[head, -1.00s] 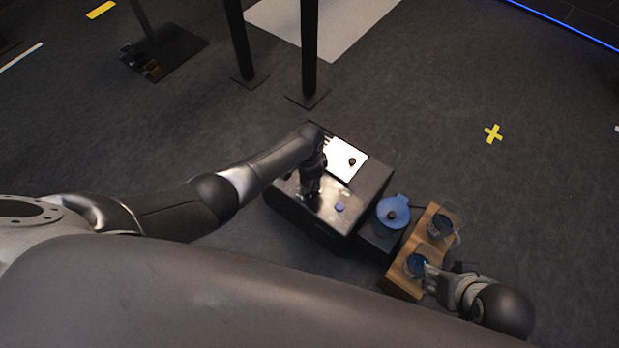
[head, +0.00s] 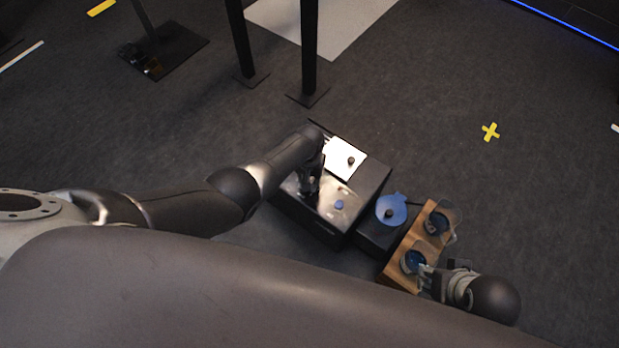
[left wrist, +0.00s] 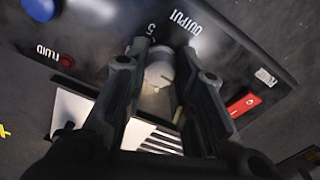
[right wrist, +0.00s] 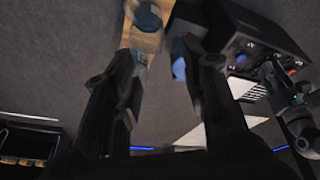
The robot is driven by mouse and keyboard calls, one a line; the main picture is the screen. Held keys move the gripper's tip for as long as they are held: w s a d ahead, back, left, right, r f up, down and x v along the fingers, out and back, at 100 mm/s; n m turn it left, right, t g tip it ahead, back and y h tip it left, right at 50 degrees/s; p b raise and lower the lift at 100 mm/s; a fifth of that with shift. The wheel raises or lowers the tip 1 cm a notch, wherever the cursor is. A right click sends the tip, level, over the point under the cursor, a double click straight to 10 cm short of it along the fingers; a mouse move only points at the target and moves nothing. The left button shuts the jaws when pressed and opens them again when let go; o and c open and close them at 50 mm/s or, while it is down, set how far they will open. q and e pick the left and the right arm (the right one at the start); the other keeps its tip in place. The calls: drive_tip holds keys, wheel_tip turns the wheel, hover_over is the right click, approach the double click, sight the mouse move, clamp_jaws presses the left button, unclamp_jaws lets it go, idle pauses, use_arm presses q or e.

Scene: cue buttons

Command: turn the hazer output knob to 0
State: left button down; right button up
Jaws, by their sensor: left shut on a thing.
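The hazer (head: 365,189) is a black box on the floor at the centre of the head view. In the left wrist view its panel (left wrist: 205,65) carries the words OUTPUT and FLUID and a 5 mark. The pale output knob (left wrist: 158,76) lies between the fingers of my left gripper (left wrist: 160,85), which is shut on it; the fingers hide its sides, and I cannot read its setting. In the head view my left gripper (head: 310,188) reaches down onto the hazer. My right gripper (right wrist: 160,60) has its fingers apart and empty, beside the wooden stand (head: 396,276).
The panel has a blue button (left wrist: 38,8), a small red light (left wrist: 67,61) and a red switch (left wrist: 245,104). A black box with a blue cover (head: 392,209) stands between the hazer and the wooden stand. Black posts (head: 309,60) stand behind. Floor at right is clear.

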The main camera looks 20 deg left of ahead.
use_arm(q)
drive_tip(key=n, duration=0.4)
drive_tip(key=shift+n, duration=0.3)
drive_tip(key=n, duration=0.3)
drive_tip(key=shift+n, duration=0.9)
use_arm(e)
drive_tip(key=shift+x, duration=1.2)
use_arm(q)
drive_tip(key=shift+n, duration=0.3)
use_arm(e)
drive_tip(key=shift+s+a, duration=0.1)
drive_tip(key=shift+a, duration=0.05)
use_arm(q)
drive_tip(key=c, duration=1.2)
unclamp_jaws()
drive_tip(key=shift+r, duration=0.15)
drive_tip(key=shift+r, duration=5.85)
